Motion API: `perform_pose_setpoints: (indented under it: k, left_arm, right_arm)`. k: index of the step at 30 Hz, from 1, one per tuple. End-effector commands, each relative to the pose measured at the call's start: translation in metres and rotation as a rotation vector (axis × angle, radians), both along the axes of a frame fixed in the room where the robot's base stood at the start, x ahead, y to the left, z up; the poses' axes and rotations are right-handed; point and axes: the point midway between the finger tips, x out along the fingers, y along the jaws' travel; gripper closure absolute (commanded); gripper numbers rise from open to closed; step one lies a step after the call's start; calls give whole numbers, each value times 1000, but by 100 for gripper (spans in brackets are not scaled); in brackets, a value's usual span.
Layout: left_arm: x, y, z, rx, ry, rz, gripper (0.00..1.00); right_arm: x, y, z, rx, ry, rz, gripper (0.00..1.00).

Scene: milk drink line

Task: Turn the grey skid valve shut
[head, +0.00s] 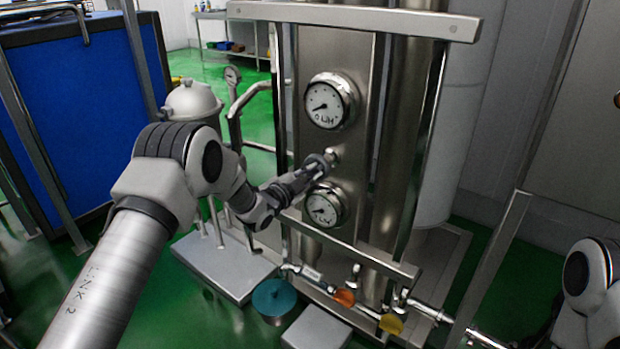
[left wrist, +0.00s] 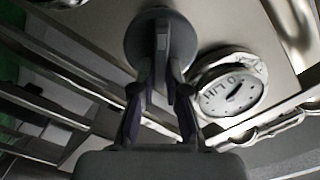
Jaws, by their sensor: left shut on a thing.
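The grey skid valve (head: 331,156) sits on the steel front panel between two round dial gauges. In the left wrist view it shows as a dark grey round disc (left wrist: 137,42) with a raised bar across it. My left gripper (head: 312,170) reaches it from the left and is shut on its bar, with a finger on either side in the left wrist view (left wrist: 162,82). The fingers partly hide the valve in both views. Part of my right arm shows at the lower right, but its gripper is out of view.
The upper gauge (head: 331,101) and lower gauge (head: 325,207) sit close above and below the valve. Steel frame bars (head: 350,252) surround the panel. Below are a teal disc (head: 272,297), an orange handle (head: 344,297) and a yellow handle (head: 391,323).

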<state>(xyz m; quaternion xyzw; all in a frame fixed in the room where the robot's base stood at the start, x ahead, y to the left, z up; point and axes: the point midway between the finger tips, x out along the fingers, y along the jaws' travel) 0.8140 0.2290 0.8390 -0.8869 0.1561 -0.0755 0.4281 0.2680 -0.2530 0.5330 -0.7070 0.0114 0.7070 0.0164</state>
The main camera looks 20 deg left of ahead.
Motion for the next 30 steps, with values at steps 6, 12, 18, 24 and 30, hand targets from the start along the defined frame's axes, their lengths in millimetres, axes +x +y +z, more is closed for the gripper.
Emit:
perform_pose_setpoints:
  k: [6,12,18,24,30]
  left_arm:
    - [-1,-2,-6,193,-70,0,100]
    - [-1,-3,-9,363,-132,0,100]
    - [-1,-3,-10,502,-182,0,100]
    - [-1,-3,-11,594,-215,0,100]
    - [-1,-3,-10,637,-231,0,100]
  right_arm:
    - [0,0,-19,0,0,0,100]
    - [0,0,-32,0,0,0,100]
    - [0,0,-43,0,0,0,100]
    - [0,0,-50,0,0,0,100]
    - [0,0,-52,0,0,0,100]
